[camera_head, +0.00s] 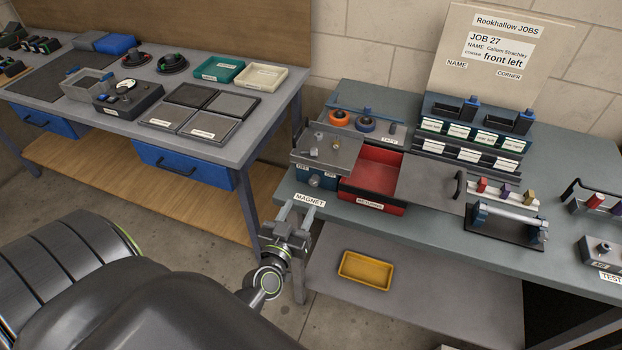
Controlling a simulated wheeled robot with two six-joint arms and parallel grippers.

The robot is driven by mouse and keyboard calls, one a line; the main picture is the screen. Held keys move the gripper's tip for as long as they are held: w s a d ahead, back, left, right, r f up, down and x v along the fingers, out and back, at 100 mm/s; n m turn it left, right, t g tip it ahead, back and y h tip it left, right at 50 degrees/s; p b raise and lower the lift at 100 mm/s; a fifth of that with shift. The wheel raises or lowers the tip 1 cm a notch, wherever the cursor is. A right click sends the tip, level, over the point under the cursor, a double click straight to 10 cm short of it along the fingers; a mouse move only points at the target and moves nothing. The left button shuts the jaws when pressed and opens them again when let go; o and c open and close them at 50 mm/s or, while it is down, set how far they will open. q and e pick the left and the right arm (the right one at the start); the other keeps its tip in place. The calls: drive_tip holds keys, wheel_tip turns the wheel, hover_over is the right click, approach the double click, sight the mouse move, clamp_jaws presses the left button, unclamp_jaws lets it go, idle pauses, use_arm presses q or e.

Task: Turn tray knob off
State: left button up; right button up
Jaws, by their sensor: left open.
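The magnet tray (326,150) is a grey metal plate with small parts on it, on a blue base at the front left corner of the right bench. A small grey round knob (314,181) sits on the base's front face, above a white MAGNET label (310,200). Which way the knob is turned is too small to tell. My left gripper (296,211) is open and empty, its fingers pointing up toward the bench edge, just below and left of the knob. It appears apart from the knob. My right gripper is not in view.
A red bin (374,177) stands right of the tray, then a grey plate with a black handle (432,182). A roller fixture (507,223) sits by the front edge. A yellow bin (365,270) lies on the lower shelf. Another bench (262,116) stands left.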

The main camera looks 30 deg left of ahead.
sight(313, 182)
use_arm(q)
drive_tip(key=p+x, duration=0.1)
drive_tip(key=x, duration=0.8)
drive_tip(key=c, duration=1)
